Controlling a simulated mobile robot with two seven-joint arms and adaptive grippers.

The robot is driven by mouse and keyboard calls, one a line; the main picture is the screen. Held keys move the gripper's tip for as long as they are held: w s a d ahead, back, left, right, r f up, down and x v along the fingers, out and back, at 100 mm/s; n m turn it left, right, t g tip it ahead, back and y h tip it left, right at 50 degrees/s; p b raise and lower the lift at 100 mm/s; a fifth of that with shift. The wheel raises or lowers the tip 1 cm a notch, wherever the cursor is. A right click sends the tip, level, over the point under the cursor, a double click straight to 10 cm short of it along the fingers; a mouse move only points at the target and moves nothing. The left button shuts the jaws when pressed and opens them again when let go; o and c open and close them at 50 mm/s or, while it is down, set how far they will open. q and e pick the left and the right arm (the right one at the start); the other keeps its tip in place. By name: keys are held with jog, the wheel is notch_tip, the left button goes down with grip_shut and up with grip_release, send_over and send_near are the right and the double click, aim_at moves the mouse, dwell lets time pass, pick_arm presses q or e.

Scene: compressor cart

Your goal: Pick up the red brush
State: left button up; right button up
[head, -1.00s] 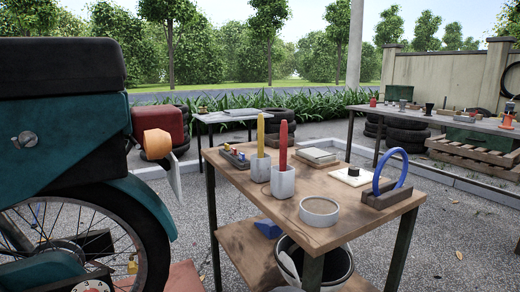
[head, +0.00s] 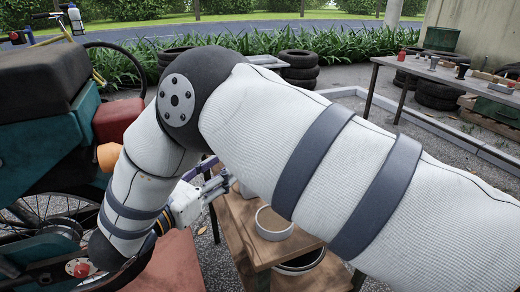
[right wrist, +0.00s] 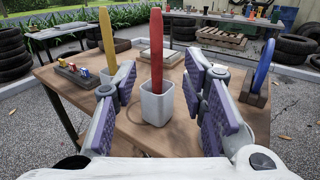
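The red brush (right wrist: 157,55) stands upright in a pale square cup (right wrist: 157,104) on the wooden cart top in the right wrist view. My right gripper (right wrist: 170,100) is open, with its purple-padded fingers on either side of the cup and brush, apart from them. In the head view my right arm crosses the picture and hides the brush and most of the cart; part of the right gripper (head: 205,190) shows behind the arm. My left gripper is not in view.
A yellow brush (right wrist: 107,40) in another cup stands just left of the red one. A blue ring (right wrist: 263,66) on a block stands at right. A round container (head: 274,222) sits near the cart's front. A motorcycle (head: 50,130) stands at left.

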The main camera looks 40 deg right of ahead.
jog(key=x, duration=1)
jog(key=shift+w+d, duration=0.25)
jog(key=shift+w, duration=0.1)
grip_shut()
